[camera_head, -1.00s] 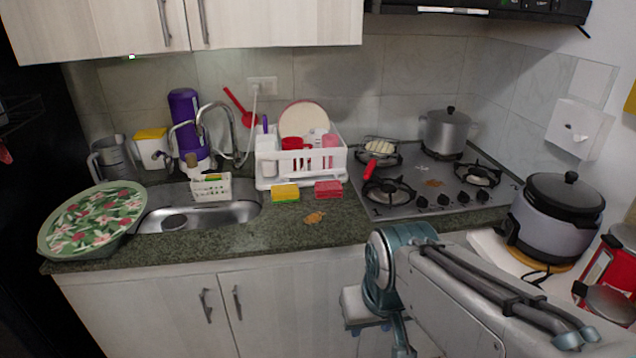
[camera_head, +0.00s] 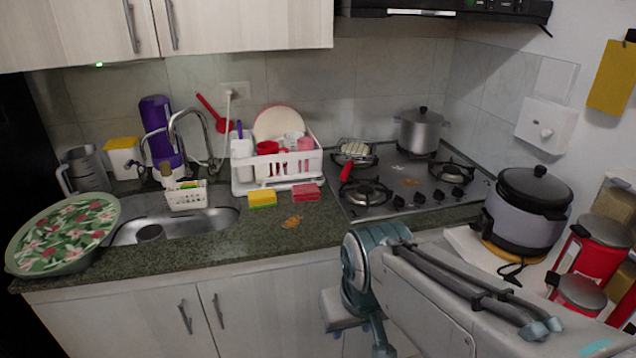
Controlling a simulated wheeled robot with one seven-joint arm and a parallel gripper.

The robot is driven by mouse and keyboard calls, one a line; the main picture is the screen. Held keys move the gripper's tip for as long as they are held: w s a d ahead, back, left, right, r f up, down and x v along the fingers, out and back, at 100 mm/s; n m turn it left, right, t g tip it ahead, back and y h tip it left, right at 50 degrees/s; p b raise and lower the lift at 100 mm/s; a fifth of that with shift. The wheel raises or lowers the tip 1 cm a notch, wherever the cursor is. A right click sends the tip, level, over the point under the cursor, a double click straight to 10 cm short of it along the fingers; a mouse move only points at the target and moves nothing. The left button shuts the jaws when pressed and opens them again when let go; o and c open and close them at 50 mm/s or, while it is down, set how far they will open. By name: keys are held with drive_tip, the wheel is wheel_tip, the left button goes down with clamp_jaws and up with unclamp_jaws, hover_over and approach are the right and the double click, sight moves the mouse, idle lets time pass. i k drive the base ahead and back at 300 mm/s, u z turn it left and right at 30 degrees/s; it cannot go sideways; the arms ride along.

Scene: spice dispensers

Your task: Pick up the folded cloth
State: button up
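Two small blocks lie side by side on the dark green counter in front of the dish rack. The red one (camera_head: 306,191) looks like a folded cloth, though it is too small to be sure. The yellow one (camera_head: 262,199), with a darker lower edge, looks like a sponge. My arm comes in from the lower right, with its teal joint in front of the cabinets, below the counter edge. I cannot make out my gripper's fingers in this view.
The sink (camera_head: 172,226) is left, with a floral tray (camera_head: 62,233) beside it. A white dish rack (camera_head: 277,172) stands behind the blocks. The stove (camera_head: 410,192) is to the right. A rice cooker (camera_head: 527,213) and red canisters (camera_head: 588,256) stand at far right.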

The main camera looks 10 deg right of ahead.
sight(310, 192)
drive_tip(key=z, duration=0.3)
drive_tip(key=i, duration=1.05)
drive_tip(key=u, duration=0.3)
